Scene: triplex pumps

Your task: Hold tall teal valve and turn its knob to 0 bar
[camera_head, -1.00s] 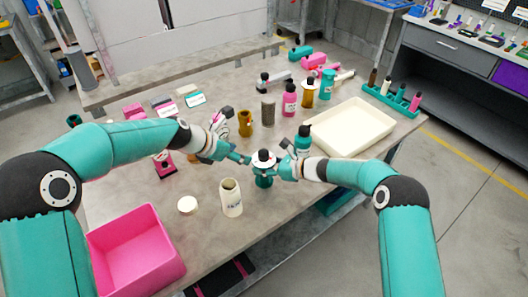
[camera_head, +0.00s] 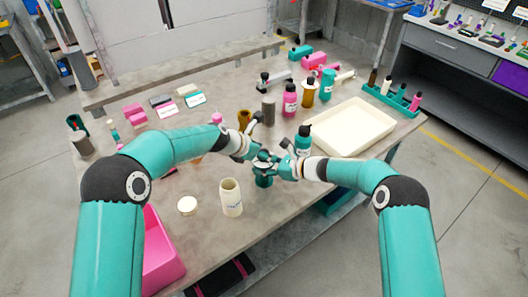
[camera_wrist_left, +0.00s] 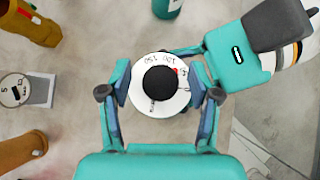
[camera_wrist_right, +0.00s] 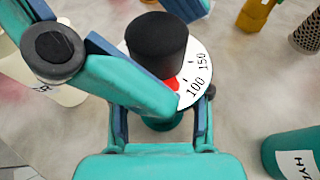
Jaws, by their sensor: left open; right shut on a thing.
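The tall teal valve (camera_head: 264,181) stands upright on the table, with a white dial (camera_wrist_left: 150,97) and a black knob (camera_wrist_left: 174,85) on top. A red mark shows at the knob's edge, near the dial's 100 and 150 numbers in the right wrist view (camera_wrist_right: 197,80). My right gripper (camera_head: 281,170) is shut on the valve's teal body below the dial, from the right. My left gripper (camera_wrist_left: 160,97) is open above the valve, its fingers on either side of the dial and knob. In the head view the left gripper (camera_head: 258,157) partly hides the knob.
A teal bottle (camera_head: 304,140) stands behind my right gripper. A cream tray (camera_head: 318,139) lies to the right. A pink bin (camera_head: 165,262) is at the front left.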

